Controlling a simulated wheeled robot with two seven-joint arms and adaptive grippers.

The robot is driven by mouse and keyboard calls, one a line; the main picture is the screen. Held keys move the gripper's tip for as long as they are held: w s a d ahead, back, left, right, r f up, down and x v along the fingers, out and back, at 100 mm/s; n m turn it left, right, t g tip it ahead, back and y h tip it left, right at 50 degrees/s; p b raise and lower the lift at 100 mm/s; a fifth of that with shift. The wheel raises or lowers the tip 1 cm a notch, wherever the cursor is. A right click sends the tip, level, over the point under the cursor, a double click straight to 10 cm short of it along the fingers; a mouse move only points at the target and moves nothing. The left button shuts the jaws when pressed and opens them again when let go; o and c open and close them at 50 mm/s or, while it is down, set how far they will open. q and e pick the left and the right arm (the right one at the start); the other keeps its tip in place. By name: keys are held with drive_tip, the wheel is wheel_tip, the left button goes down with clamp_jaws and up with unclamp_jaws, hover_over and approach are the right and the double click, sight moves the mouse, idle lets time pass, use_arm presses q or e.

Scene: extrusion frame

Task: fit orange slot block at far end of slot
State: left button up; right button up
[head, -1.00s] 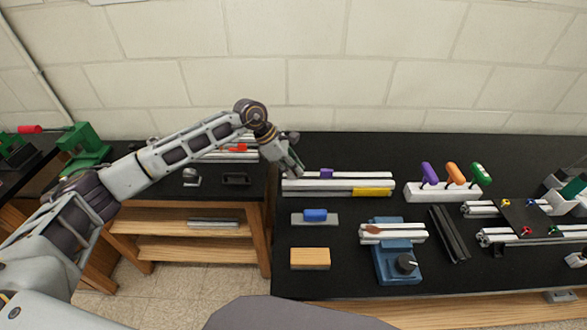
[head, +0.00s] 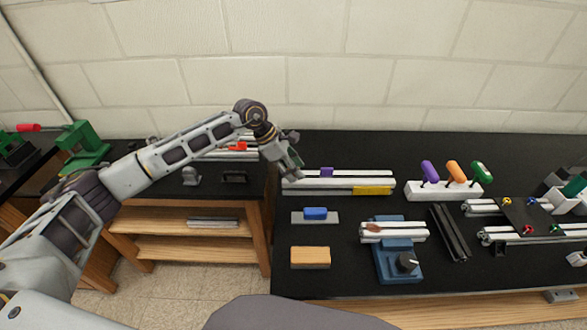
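My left gripper (head: 295,172) reaches in from the left, at the left end of a light aluminium extrusion (head: 350,182) on the black bench. Its fingers point down and to the right, and they are too small to show whether they are open or shut. A purple block (head: 326,172) sits at the extrusion's back slot, just right of the fingers. A yellow block (head: 373,190) sits at its front right. I cannot make out an orange block in the fingers. A red-orange piece (head: 237,147) lies on rails on the left table. My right gripper is not in view.
In front stand a blue block on a grey plate (head: 316,214), a tan block (head: 310,258) and a blue fixture (head: 398,263) with a short rail. A white rack (head: 443,191) holds purple, orange and green handles. Dark rails (head: 450,234) lie right of the fixture.

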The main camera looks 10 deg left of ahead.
use_arm(q)
drive_tip(key=shift+a+r, duration=0.1)
drive_tip(key=shift+r, duration=0.05)
drive_tip(key=v, duration=1.1)
drive_tip(key=shift+a+r, duration=0.2)
drive_tip(key=shift+r, duration=0.05)
idle(0.8)
